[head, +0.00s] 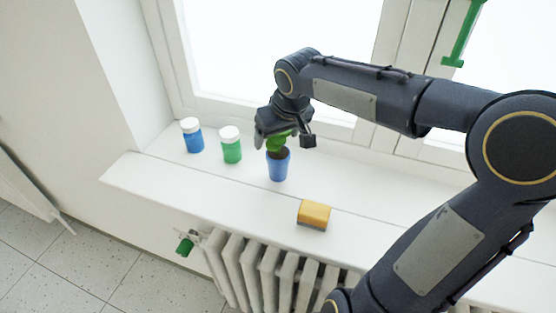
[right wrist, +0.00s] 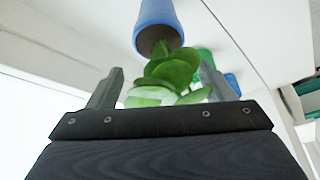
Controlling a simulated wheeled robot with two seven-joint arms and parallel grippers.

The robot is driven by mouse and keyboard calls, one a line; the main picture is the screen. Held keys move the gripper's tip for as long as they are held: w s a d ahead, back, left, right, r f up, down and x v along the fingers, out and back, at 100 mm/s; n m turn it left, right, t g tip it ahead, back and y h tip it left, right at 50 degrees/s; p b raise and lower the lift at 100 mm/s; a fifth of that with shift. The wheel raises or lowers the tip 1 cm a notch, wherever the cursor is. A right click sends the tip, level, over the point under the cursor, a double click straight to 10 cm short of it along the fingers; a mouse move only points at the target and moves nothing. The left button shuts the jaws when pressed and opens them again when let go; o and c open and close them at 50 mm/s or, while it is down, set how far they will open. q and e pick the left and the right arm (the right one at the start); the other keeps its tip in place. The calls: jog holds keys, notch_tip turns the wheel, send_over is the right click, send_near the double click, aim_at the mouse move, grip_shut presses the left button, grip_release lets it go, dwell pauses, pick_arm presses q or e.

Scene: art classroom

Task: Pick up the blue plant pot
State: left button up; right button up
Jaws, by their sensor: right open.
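The blue plant pot (head: 278,166) stands upright on the white windowsill, with a green leafy plant (head: 279,142) in it. My right gripper (head: 272,138) is above the pot, around the upper leaves. In the right wrist view the leaves (right wrist: 165,80) lie between the two open fingers (right wrist: 160,88), and the pot (right wrist: 157,25) is beyond the fingertips. The fingers do not touch the pot. My left gripper is not in view.
A blue jar (head: 192,138) and a green jar (head: 231,148), both with white lids, stand left of the pot on the windowsill (head: 150,178). A yellow-brown block (head: 313,215) lies nearer the front edge. The window (head: 270,60) is behind; a radiator (head: 255,262) is below.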

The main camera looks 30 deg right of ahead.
jog(key=shift+x, duration=0.8)
jog(key=shift+c, duration=0.4)
jog(key=c, duration=1.5)
